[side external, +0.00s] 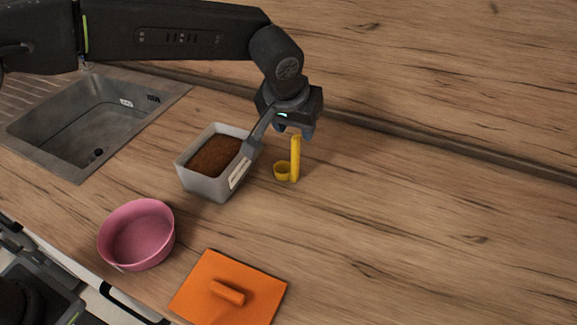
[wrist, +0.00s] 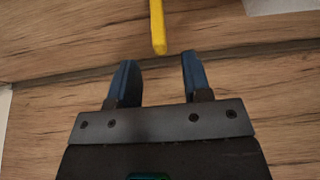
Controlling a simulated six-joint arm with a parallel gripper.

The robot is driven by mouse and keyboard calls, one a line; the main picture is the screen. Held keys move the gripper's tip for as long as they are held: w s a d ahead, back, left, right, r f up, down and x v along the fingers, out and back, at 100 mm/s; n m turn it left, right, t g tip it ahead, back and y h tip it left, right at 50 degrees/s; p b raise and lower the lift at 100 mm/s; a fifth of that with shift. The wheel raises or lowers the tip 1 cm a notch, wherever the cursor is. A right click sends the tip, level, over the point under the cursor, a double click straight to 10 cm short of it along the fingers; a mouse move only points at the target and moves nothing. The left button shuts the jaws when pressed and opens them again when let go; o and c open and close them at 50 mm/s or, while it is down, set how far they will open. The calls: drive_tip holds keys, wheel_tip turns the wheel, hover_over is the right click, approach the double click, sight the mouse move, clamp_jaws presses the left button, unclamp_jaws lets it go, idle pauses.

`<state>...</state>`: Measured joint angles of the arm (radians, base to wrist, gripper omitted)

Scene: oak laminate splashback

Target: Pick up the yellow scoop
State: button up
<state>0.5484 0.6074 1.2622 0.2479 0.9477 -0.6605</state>
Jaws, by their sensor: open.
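The yellow scoop (side external: 294,160) stands on the wooden counter with its handle upright and its round cup low on the left. It is just right of the grey container of brown powder. My gripper (side external: 293,130) is above the scoop, pointing down, with its fingers close to the handle's top in the side view. In the wrist view my gripper (wrist: 158,80) is open with two blue fingers. The end of the scoop's yellow handle (wrist: 158,28) shows just beyond the fingertips, in line with the gap. Nothing is between the fingers. The scoop's cup is out of the wrist view.
The grey container (side external: 205,183) holds brown powder. A pink bowl (side external: 137,235) and an orange lid (side external: 230,290) lie nearer the front. A metal sink (side external: 85,125) is at the left. The splashback (side external: 430,70) rises behind. The counter right of the scoop is clear.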

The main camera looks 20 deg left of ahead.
sight(296, 136)
drive_tip(key=shift+s+x, duration=0.15)
drive_tip(key=shift+x, duration=1.25)
drive_tip(key=shift+s+x, duration=0.15)
drive_tip(key=shift+x, duration=1.25)
drive_tip(key=shift+f, duration=0.1)
clamp_jaws()
